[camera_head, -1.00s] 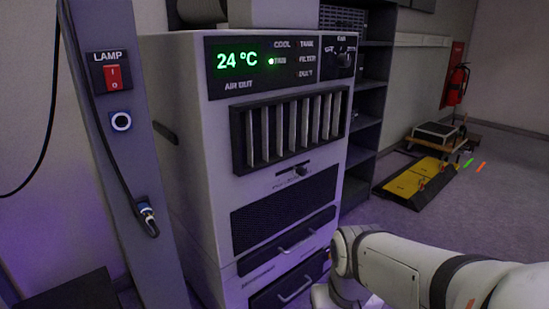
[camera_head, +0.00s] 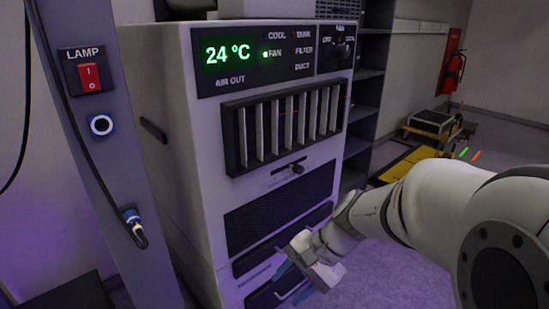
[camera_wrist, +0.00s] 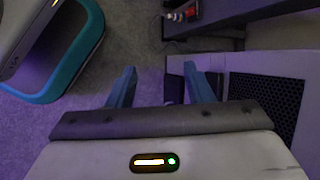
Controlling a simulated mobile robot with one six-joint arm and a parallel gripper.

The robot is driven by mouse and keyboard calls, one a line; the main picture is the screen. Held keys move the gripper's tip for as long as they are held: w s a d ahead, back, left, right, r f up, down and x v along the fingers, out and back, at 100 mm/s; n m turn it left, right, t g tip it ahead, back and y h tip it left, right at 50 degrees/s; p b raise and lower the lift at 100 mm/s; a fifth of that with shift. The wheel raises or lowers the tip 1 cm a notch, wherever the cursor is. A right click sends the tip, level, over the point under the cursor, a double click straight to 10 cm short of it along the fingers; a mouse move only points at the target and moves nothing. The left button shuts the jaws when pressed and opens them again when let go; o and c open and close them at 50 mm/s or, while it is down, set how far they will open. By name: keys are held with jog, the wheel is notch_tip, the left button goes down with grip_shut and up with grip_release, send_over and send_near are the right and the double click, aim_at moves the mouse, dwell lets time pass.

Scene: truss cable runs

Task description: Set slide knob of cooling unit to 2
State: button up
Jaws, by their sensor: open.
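The cooling unit (camera_head: 185,120) is a tall pale cabinet at the centre-left of the head view. Its display reads 24 °C, and a light by FAN is lit. The slide knob (camera_head: 297,169) is a small dark knob in a horizontal slot below the vertical louvres, towards the slot's right end. The scale marks are too small to read. My gripper (camera_head: 300,277) is open and empty, low in front of the unit's lower drawers, below the knob and apart from it. In the wrist view my two blue fingers (camera_wrist: 163,88) stand apart; the knob is not visible there.
A dark mesh grille (camera_head: 280,200) and drawer handles lie below the slot. A post with a red LAMP switch (camera_head: 90,77) and a plugged cable (camera_head: 134,224) stands at the left. A dark shelf (camera_head: 368,95) stands right of the unit.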

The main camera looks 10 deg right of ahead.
jog(key=w+a+r+m+t+y, duration=0.1)
jog(key=w+r+m+t+y, duration=0.2)
jog(key=w+m, duration=0.35)
jog(key=m+t+y+p, duration=0.1)
jog(key=m+t+p, duration=0.1)
jog(key=m+t, duration=1.15)
send_near(301, 171)
jog(key=w+a+r+m+g, duration=0.1)
jog(key=w+r+m+g, duration=0.1)
jog(key=w, duration=0.1)
jog(key=x, duration=0.5)
jog(key=b+x, duration=0.1)
jog(key=x, duration=0.1)
jog(key=shift+w+a+f, duration=0.25)
grip_shut()
